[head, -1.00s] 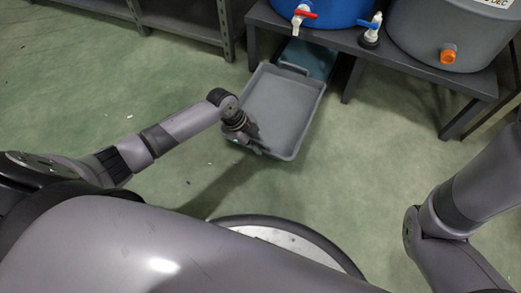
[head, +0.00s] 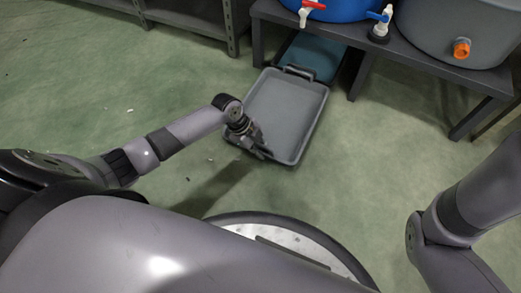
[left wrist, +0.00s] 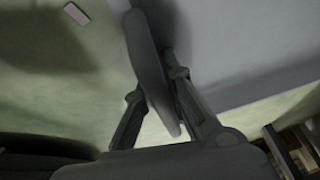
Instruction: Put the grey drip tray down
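The grey drip tray (head: 283,107) is a shallow rectangular pan with a handle at its far end, in front of the bench in the head view. My left gripper (head: 262,151) is at its near end. In the left wrist view the fingers of my left gripper (left wrist: 160,110) lie on both sides of a dark grey bar, apparently the near handle, beside the tray's grey surface (left wrist: 240,45). Whether the tray touches the floor is not clear. My right gripper is out of view; only part of that arm shows at the right.
A dark bench (head: 417,72) carries a blue container (head: 337,8) and a grey container (head: 468,30) with taps. A teal flat thing (head: 313,56) lies beneath it, behind the tray. Shelving (head: 190,25) stands at the back left. Green floor (head: 90,95) is open left of the tray.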

